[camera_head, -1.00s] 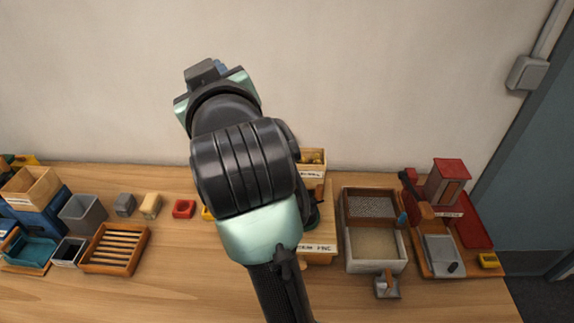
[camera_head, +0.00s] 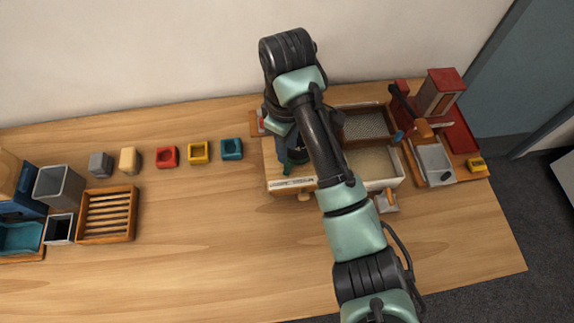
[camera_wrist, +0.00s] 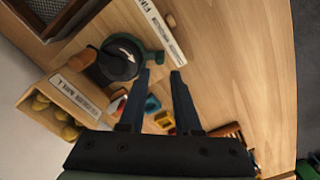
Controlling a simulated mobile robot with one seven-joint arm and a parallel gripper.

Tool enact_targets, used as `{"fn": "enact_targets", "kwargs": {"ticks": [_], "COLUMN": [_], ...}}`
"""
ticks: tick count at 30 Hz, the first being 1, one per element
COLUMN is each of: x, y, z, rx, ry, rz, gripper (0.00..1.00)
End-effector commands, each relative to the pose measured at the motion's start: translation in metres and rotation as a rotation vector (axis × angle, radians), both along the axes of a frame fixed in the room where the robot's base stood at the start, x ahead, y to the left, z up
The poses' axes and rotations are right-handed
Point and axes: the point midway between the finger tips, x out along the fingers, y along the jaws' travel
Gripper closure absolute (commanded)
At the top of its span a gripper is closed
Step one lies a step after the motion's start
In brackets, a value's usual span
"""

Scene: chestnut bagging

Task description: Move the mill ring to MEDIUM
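The mill (camera_wrist: 118,58) is in the wrist view: a dark round body with a white arrow on top and a dark teal ring with a tab (camera_wrist: 154,58) on its right side. A label strip (camera_wrist: 162,27) beside it shows letters starting "FI"; the rest is cut off or too small to read. My gripper (camera_wrist: 161,73) is open and empty, with its left fingertip close to the ring's tab; contact cannot be told. In the head view my arm hides most of the mill and my gripper; a dark teal part (camera_head: 295,169) shows behind the label strip (camera_head: 290,184).
A two-part tray (camera_head: 398,165) and a red-topped device (camera_head: 442,90) are to the right. Red (camera_head: 167,156), yellow (camera_head: 199,152) and teal (camera_head: 232,148) blocks lie left. The front middle of the table is clear.

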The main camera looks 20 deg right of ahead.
Motion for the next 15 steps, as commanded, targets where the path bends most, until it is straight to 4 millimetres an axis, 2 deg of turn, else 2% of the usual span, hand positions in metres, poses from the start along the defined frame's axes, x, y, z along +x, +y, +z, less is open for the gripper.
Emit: {"fn": "enact_targets", "kwargs": {"ticks": [1, 6, 15], "x": [0.000, 0.000, 0.000], "y": [0.001, 0.001, 0.000], "z": [-0.016, -0.041, -0.065], "rx": [0.002, 0.001, 0.000], "ry": [0.000, -0.001, -0.001], "rz": [0.002, 0.000, -0.001], "gripper": [0.68, 0.68, 0.68]}}
